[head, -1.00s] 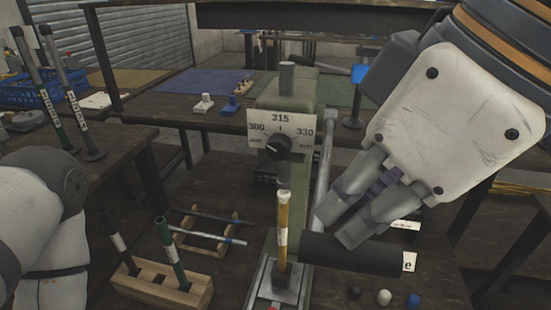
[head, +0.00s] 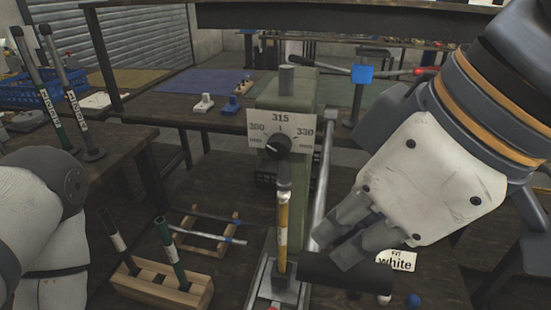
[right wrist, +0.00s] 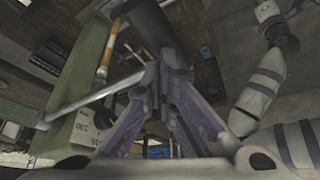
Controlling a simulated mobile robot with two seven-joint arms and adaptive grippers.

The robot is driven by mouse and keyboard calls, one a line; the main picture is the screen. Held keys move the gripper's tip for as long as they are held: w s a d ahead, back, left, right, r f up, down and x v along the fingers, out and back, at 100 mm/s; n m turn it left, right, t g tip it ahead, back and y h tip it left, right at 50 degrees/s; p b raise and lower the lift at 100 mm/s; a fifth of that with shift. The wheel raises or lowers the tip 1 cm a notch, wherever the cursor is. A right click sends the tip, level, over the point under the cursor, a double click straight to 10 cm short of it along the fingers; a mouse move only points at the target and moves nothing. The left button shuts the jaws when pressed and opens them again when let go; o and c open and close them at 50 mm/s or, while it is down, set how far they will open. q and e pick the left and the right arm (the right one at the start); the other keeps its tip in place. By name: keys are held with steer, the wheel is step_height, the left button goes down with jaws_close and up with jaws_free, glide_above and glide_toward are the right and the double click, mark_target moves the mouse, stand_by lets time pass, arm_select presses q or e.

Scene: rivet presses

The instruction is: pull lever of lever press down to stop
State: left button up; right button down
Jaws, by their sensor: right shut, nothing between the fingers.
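The lever press (head: 270,215) is a green column with a dial plate (head: 281,122) marked 300, 315 and 330. Its silver lever (head: 322,185) slopes down at the column's right to a thick dark handle (head: 350,273). The handle also shows in the right wrist view (right wrist: 152,25). My right gripper (head: 324,246) is shut and empty, with its fingertips at the upper side of the handle; the exact contact is hard to tell. A yellow rod (head: 282,225) stands upright under the press ram (head: 285,174), whose lower end meets the rod's top. My left gripper is out of view.
A wooden block (head: 165,285) with dark and green rods and a wooden rack (head: 208,235) stand left of the press. A "white" label (head: 397,262) and a blue ball (head: 414,300) lie at the right. A dark beam (head: 340,18) crosses above.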

steer(key=shift+w+f, duration=0.1)
steer(key=shift+f, duration=1.2)
steer(key=shift+w+d+f, duration=0.1)
steer(key=shift+w+f, duration=0.05)
steer(key=shift+f, duration=0.65)
steer(key=shift+w+d+f, duration=0.1)
steer(key=shift+w+f, duration=0.05)
steer(key=shift+f, duration=0.65)
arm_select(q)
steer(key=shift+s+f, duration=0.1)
